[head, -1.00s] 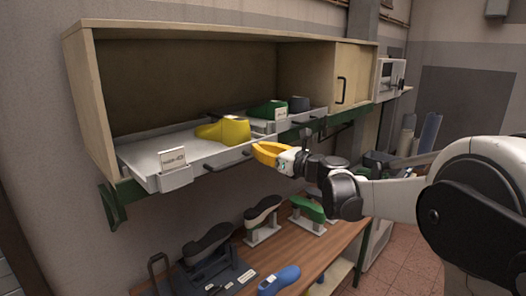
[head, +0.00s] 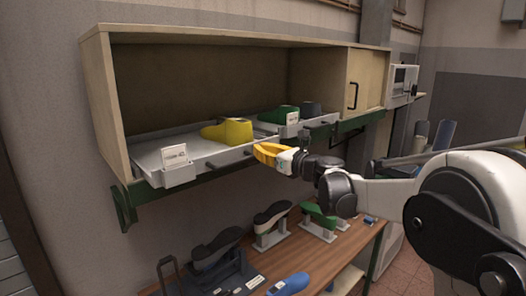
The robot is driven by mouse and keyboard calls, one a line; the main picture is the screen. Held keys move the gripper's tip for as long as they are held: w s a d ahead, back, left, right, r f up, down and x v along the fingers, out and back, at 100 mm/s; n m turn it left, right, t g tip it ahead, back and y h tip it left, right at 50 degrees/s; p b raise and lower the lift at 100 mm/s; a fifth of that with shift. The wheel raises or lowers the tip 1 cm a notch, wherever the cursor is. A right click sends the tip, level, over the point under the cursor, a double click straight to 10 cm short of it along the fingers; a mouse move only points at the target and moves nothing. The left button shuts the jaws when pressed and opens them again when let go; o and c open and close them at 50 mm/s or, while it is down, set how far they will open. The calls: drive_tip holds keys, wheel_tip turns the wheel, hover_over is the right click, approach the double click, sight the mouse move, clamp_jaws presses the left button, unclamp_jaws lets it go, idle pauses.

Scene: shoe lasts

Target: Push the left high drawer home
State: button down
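The left high drawer (head: 143,159) is a grey tray pulled part-way out of the left side of the wooden wall cabinet (head: 103,110). A yellow shoe last (head: 228,131) sits in it, and a white label card (head: 175,156) stands at its front left. Its front carries dark pulls. My gripper (head: 265,152), with orange-yellow fingers, is at the right end of this drawer's front. Its fingertips overlap the front edge in the picture; I cannot tell whether they touch. The finger gap is not clear from this angle.
A second drawer to the right holds a green last (head: 280,115) and a grey last (head: 311,108). A closed cupboard door (head: 364,80) is further right. Below, the wooden bench (head: 318,254) carries several lasts on stands and a blue last (head: 289,284).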

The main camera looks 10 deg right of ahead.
drive_tip(key=shift+x, duration=2.2)
drive_tip(key=shift+x, duration=1.25)
drive_tip(key=b+v, duration=0.2)
drive_tip(key=v, duration=1.2)
